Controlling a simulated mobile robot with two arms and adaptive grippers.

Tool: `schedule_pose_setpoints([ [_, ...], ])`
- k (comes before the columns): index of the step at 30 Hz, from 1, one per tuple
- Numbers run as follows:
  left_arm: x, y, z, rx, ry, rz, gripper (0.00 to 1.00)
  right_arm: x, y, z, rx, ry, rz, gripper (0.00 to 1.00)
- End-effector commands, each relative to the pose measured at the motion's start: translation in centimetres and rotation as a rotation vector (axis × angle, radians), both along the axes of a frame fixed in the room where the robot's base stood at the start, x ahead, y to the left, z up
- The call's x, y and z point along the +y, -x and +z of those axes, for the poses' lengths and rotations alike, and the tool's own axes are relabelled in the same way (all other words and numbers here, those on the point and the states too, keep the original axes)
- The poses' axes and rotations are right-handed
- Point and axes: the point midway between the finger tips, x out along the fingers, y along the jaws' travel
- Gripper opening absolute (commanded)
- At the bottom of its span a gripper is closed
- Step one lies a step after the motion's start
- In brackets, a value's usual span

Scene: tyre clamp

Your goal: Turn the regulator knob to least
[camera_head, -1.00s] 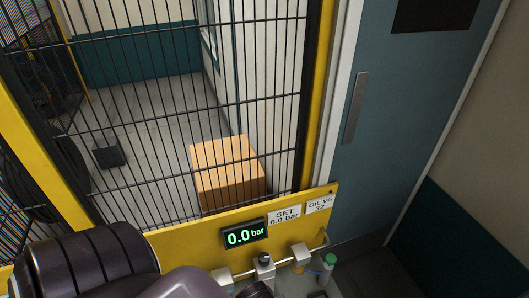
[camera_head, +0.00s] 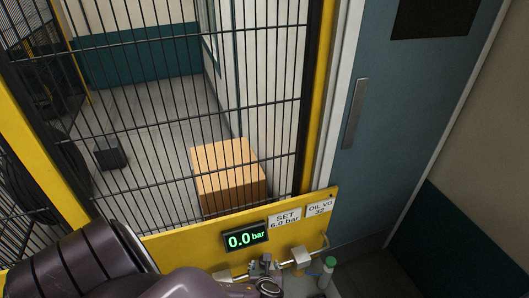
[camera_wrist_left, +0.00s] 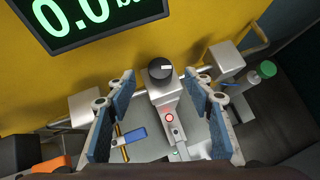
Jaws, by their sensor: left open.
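The regulator knob (camera_wrist_left: 160,70) is black and round with a white mark pointing to the right in the left wrist view. It sits on a grey regulator block (camera_wrist_left: 162,92) in front of the yellow panel. My left gripper (camera_wrist_left: 163,84) is open, its blue-padded fingers on the left and right of the regulator, with the knob showing between and just beyond the tips. I cannot tell that either finger touches it. In the head view my left gripper (camera_head: 263,271) covers most of the regulator. The pressure display (camera_head: 245,239) reads 0.0 bar. My right gripper is not in view.
A label (camera_head: 285,218) reads SET 6.0 bar. Metal blocks flank the regulator, left (camera_wrist_left: 95,106) and right (camera_wrist_left: 226,61). A green-capped bottle (camera_head: 328,270) stands at right. A mesh fence (camera_head: 150,110) rises behind.

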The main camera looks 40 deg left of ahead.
Motion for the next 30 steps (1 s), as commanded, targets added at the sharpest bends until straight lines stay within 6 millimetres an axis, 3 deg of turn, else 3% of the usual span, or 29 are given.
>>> schedule_pose_setpoints([
  [15,3.1,-3.2,-4.6,-0.001,0.004,0.006,0.48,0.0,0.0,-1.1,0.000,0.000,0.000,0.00],
  [29,3.6,-3.6,-5.2,-0.001,0.006,0.006,0.48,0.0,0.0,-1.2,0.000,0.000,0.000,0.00],
  [30,3.6,-3.6,-5.2,-0.001,0.006,0.006,0.43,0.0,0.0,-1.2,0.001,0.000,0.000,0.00],
])
